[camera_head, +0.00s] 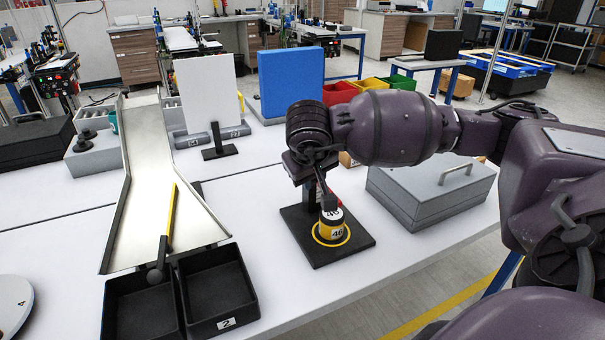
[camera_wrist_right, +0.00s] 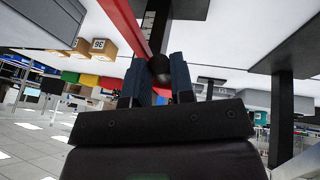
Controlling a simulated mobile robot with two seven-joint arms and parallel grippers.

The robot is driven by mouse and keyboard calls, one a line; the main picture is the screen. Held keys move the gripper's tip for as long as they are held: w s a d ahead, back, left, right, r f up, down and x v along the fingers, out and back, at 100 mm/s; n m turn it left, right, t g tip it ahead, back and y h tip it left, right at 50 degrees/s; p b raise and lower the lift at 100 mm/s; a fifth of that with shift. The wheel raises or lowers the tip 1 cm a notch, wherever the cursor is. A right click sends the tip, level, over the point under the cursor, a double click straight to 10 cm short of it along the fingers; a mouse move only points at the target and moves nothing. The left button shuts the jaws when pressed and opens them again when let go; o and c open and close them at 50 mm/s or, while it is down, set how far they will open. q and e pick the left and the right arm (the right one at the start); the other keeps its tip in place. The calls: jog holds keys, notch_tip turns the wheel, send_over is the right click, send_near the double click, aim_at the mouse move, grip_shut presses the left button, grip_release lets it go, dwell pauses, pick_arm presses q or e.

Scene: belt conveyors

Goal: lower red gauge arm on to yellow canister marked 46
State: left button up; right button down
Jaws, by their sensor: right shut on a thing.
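The yellow canister (camera_head: 331,236) marked 46 stands upright inside a yellow ring on a black base plate (camera_head: 357,245). A white label shows at its top. My right gripper (camera_head: 327,200) is directly above the canister, with its arm reaching in from the right. Only a little red of the gauge arm shows behind it in the head view. In the right wrist view the red gauge arm (camera_wrist_right: 124,24) runs down to a black knob (camera_wrist_right: 160,69), which my right gripper is shut on. I cannot tell whether the arm touches the canister. My left gripper is not in view.
A grey case (camera_head: 432,198) with a handle is right of the base plate. Left are a metal chute (camera_head: 149,150), a yellow lever (camera_head: 171,215) and black bins (camera_head: 219,297). A blue panel (camera_head: 290,82) stands behind. White table is clear between bins and plate.

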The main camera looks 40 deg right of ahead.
notch_tip(320, 180, down, 6)
jog(key=b, duration=0.3)
jog(key=shift+r, duration=0.15)
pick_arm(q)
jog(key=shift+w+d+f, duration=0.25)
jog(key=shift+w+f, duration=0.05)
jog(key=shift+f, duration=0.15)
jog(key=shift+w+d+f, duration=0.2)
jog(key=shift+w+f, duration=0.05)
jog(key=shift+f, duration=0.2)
pick_arm(e)
jog(key=shift+s, duration=0.1)
jog(key=c, duration=1.3)
grip_release()
jog(key=shift+c, duration=0.2)
jog(key=o, duration=0.4)
jog(key=shift+c, duration=0.2)
jog(key=shift+r, duration=0.25)
pick_arm(q)
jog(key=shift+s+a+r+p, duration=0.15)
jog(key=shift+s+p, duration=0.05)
jog(key=shift+p, duration=0.3)
pick_arm(e)
jog(key=v, duration=1)
